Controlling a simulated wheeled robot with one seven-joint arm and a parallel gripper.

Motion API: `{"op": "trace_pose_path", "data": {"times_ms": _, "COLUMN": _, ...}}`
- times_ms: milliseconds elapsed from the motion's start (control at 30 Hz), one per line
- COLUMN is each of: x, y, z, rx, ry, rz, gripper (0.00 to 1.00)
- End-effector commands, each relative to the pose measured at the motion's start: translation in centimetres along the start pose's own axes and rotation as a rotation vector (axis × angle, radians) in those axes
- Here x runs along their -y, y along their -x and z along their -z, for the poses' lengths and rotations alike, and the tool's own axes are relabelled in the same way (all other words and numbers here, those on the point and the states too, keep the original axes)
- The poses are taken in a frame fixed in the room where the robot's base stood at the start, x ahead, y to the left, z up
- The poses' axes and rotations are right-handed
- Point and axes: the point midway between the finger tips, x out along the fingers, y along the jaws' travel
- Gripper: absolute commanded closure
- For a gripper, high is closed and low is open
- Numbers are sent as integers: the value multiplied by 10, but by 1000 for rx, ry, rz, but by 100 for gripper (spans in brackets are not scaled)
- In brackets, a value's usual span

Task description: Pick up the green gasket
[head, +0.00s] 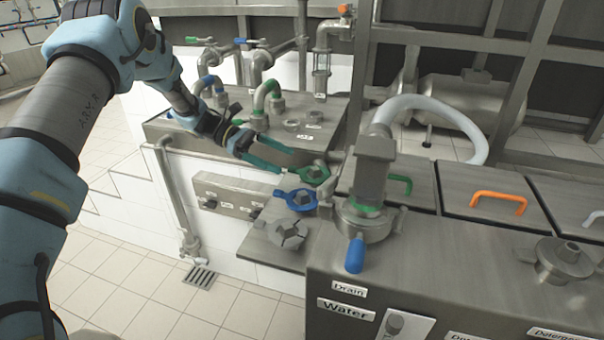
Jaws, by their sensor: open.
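A green ring-shaped part (323,179), which looks like the green gasket, lies around a grey metal fitting near the right end of the steel counter. My gripper (287,161) is just left of it, with two teal fingers spread and pointing right towards it. Nothing shows between the fingers. From this view I cannot tell whether a fingertip touches the green part. A similar blue ring-shaped part (301,206) lies just below it in the picture, also around a metal fitting.
A grey clamp-like metal part (287,234) sits on the low shelf in front. A steel pump-like column (374,165) with a blue-handled valve (355,254) stands close on the right. Pipes with a green bend (266,93) rise behind my gripper. Tiled floor is clear at lower left.

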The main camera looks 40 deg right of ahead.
Motion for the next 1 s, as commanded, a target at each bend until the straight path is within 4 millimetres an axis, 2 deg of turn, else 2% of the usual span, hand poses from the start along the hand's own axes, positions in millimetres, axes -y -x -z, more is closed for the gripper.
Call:
{"op": "trace_pose_path", "data": {"times_ms": 133, "x": 1, "y": -25, "z": -2, "rx": 0, "ry": 2, "rz": 4, "gripper": 0}}
{"op": "trace_pose_path", "data": {"times_ms": 367, "x": 2, "y": -48, "z": -2, "rx": -2, "ry": 1, "rz": 3, "gripper": 0}}
{"op": "trace_pose_path", "data": {"times_ms": 600, "x": 4, "y": -82, "z": 0, "rx": -3, "ry": 0, "rz": 2, "gripper": 0}}
{"op": "trace_pose_path", "data": {"times_ms": 700, "x": 4, "y": -89, "z": 1, "rx": -3, "ry": 0, "rz": 1, "gripper": 0}}
{"op": "trace_pose_path", "data": {"times_ms": 933, "x": 3, "y": -90, "z": 2, "rx": -3, "ry": -1, "rz": -1, "gripper": 0}}
{"op": "trace_pose_path", "data": {"times_ms": 1000, "x": 3, "y": -90, "z": 2, "rx": -3, "ry": -1, "rz": -1, "gripper": 7}}
